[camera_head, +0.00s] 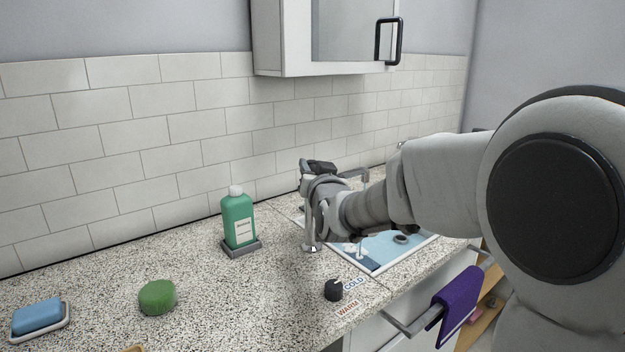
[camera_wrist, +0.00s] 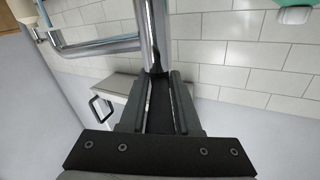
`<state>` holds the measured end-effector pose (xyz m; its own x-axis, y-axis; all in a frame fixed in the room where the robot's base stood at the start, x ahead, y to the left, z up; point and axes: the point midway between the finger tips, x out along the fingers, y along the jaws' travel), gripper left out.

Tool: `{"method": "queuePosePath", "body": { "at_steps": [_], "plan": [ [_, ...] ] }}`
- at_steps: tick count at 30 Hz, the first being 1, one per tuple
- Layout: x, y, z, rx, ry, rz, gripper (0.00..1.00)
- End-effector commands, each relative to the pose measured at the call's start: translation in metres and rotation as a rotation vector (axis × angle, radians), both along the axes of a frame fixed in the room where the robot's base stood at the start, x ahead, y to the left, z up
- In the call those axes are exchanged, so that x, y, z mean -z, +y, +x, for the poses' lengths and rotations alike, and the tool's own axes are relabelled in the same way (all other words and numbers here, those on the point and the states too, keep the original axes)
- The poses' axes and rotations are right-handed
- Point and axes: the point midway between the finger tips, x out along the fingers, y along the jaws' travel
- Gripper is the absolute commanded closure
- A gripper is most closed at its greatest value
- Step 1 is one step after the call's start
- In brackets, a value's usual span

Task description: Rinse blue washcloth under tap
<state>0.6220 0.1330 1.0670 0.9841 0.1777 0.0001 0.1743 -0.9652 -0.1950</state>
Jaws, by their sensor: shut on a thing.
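The sink's inside shows pale blue with a drain (camera_head: 401,239). I cannot tell whether a blue washcloth lies in it. A black knob (camera_head: 333,289) sits on the counter beside COLD and WARM labels.
A green bottle (camera_head: 238,220) stands on a grey holder left of the sink. A blue block (camera_head: 38,315) in a dish and a green rounded piece (camera_head: 157,297) lie on the speckled counter (camera_head: 215,300). A purple cloth (camera_head: 457,300) hangs on the front rail. A wall cabinet (camera_head: 282,40) is above.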

Motion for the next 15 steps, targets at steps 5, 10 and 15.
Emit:
{"method": "queuePosePath", "body": {
  "at_steps": [5,10,15],
  "plan": [
    [0.0022,0.0026,-0.0007,0.079,0.004,0.001,1.00],
    [0.0013,0.0024,-0.0004,0.145,0.006,0.000,1.00],
    [0.0008,0.0021,-0.0004,0.192,0.006,0.000,1.00]
  ]
}}
